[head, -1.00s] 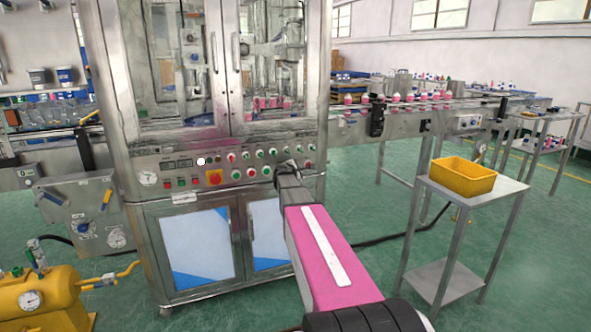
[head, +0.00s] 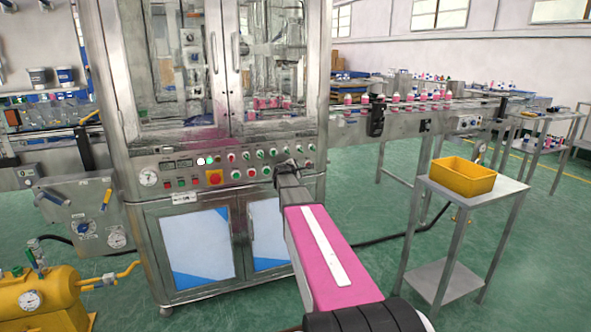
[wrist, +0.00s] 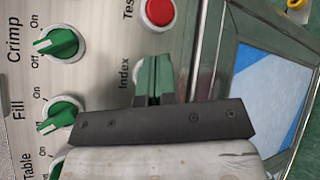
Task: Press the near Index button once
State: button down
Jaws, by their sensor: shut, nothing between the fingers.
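The control panel (head: 222,165) is on the front of the steel machine, with knobs, lamps and buttons in rows. In the wrist view, the Index label (wrist: 124,73) is just left of my gripper (wrist: 154,62). My gripper's two fingers are shut together with nothing between them. The fingertips are at the control beside that label and hide most of it. I cannot tell whether they touch it or whether it is pushed in. In the head view, the gripper is at the panel's right part, mostly hidden by my arm.
In the wrist view, a red Test button (wrist: 159,11) is above the fingertips, and green Crimp (wrist: 62,43) and Fill (wrist: 62,113) knobs are to the left. A yellow bin (head: 463,179) stands on a small steel table at the right. Open floor lies between.

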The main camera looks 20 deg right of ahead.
jog(key=shift+s, duration=0.75)
jog(key=s, duration=0.5)
jog(key=shift+d, duration=0.1)
dwell(0.9)
jog(key=s+a+f+m+g+y, duration=0.3)
jog(key=s+a+f+m, duration=0.2)
jog(key=s, duration=0.5)
jog(key=s+a+f+m+g+y, duration=0.4)
jog(key=s+a+f+m, duration=0.1)
jog(key=s+a+f, duration=0.4)
jog(key=s+a+f+m+g+y, duration=0.3)
jog(key=s+a+f+m, duration=0.3)
jog(key=s+a, duration=0.3)
jog(key=s+f+g, duration=0.1)
jog(key=s, duration=0.2)
jog(key=shift+s+a+f, duration=0.25)
jog(key=shift+s+f, duration=0.15)
